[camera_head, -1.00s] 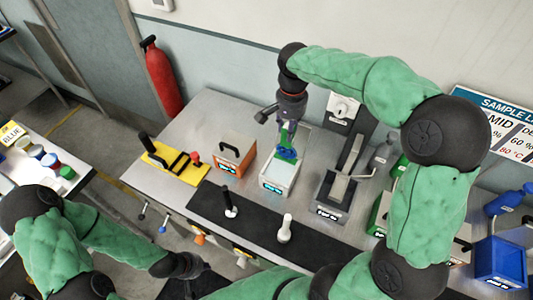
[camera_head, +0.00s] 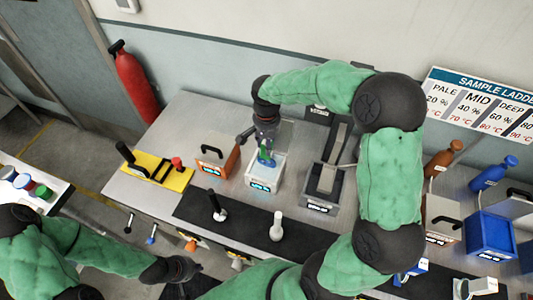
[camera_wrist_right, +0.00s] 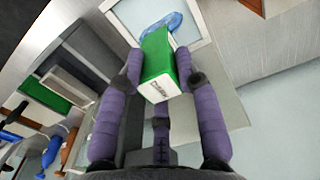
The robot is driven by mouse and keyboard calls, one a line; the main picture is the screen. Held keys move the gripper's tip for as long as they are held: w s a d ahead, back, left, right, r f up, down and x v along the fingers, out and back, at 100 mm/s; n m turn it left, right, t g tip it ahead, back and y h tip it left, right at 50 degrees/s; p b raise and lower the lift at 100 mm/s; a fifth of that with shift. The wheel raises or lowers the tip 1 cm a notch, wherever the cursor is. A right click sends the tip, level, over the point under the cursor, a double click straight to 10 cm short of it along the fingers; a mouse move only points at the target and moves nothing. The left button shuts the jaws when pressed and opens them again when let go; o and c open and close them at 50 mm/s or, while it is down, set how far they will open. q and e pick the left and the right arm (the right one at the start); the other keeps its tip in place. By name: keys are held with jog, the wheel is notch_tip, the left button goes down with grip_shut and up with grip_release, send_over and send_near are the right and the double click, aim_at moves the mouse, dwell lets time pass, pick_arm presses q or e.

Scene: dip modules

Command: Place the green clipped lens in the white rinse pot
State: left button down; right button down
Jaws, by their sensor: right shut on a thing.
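My right gripper (camera_head: 266,146) hangs over the white rinse pot (camera_head: 261,186), pointing down. It is shut on the green clip (camera_wrist_right: 158,62) of the lens, which sits between the purple fingers in the wrist view. The blue lens (camera_wrist_right: 163,24) shows beyond the clip, over the opening of the white pot (camera_wrist_right: 206,28). In the head view the green clip (camera_head: 265,160) is at the pot's mouth; I cannot tell how deep the lens is. My left gripper (camera_head: 188,268) is low at the front left, away from the pot; its jaw opening is unclear.
An orange pot (camera_head: 208,160) with a black handle stands left of the white pot, a long grey unit (camera_head: 322,180) right. A yellow holder (camera_head: 162,176) is farther left. A black mat (camera_head: 247,228) with upright pieces lies in front. Blue containers (camera_head: 492,232) stand far right.

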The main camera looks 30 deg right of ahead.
jog(key=shift+f+b, duration=0.3)
jog(key=shift+f, duration=2.45)
jog(key=shift+f, duration=0.25)
jog(key=c, duration=0.9)
grip_release()
jog(key=shift+o, duration=0.2)
jog(key=shift+r, duration=0.1)
jog(key=shift+r, duration=0.5)
notch_tip(320, 180, up, 11)
jog(key=shift+r+p, duration=0.2)
jog(key=shift+p, duration=0.5)
